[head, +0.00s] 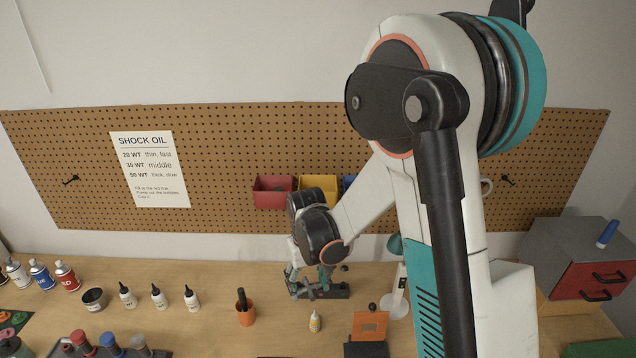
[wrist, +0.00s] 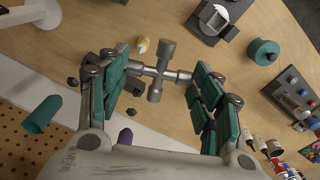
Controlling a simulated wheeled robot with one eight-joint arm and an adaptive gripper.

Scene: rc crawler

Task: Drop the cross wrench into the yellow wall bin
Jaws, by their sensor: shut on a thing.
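The grey metal cross wrench (wrist: 157,72) lies between the teal-padded fingers of my gripper (wrist: 160,78) in the wrist view. One bar spans from finger to finger, and the other bar sticks out across it. In the head view my gripper (head: 309,281) is low over the back of the workbench, with the wrench (head: 309,291) small at its tips. The yellow wall bin (head: 319,182) hangs on the pegboard above and behind my gripper. Its lower part is partly hidden by my arm.
A red bin (head: 272,193) and a blue bin (head: 348,183) flank the yellow one. A lamp (head: 395,303) stands right of my gripper. An orange cup (head: 246,315) and a small bottle (head: 315,322) stand in front. A grey cabinet (head: 580,260) is at right.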

